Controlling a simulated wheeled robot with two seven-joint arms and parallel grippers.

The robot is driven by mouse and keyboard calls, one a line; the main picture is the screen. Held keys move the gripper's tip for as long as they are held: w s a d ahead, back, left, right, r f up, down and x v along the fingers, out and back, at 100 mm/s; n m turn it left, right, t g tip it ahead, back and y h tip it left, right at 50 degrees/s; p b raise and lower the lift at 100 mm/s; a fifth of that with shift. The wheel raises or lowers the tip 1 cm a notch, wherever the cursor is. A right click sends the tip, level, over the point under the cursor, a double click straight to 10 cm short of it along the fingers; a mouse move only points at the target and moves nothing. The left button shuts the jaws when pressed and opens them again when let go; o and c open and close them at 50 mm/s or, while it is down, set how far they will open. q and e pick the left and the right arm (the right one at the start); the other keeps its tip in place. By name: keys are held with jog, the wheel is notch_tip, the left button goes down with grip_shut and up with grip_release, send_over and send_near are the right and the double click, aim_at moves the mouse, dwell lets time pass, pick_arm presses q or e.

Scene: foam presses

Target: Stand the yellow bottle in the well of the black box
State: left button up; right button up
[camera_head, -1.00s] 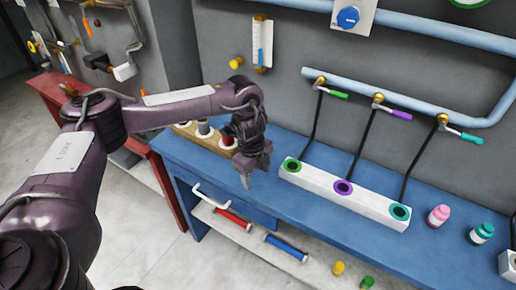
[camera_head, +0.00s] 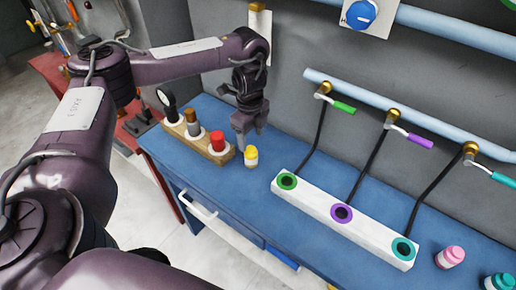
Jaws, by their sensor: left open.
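The yellow bottle (camera_head: 251,156) is small, with a yellow cap and a pale body. It stands upright on the blue bench, just right of the wooden rack. My left gripper (camera_head: 250,140) is open, fingers down, directly above and behind the bottle in the picture. I cannot tell whether a finger touches it; no grip on it shows. The black box with the well is not in view. My right gripper is not in view.
The wooden rack (camera_head: 188,136) holds several items, one red-topped. A long white block (camera_head: 322,201) with green, purple and teal rings stands to the right, with hoses above. Bench between bottle and block is clear.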

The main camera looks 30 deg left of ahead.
aim_at(251, 149)
pick_arm(q)
jog(key=f, duration=0.1)
jog(key=s+f+p, duration=0.1)
jog(key=f, duration=0.1)
jog(key=shift+f, duration=0.2)
jog(key=f, duration=0.1)
jog(key=f+p, duration=0.1)
jog(key=shift+w+f, duration=0.2)
jog(key=shift+f, duration=0.65)
jog(key=c, duration=1.2)
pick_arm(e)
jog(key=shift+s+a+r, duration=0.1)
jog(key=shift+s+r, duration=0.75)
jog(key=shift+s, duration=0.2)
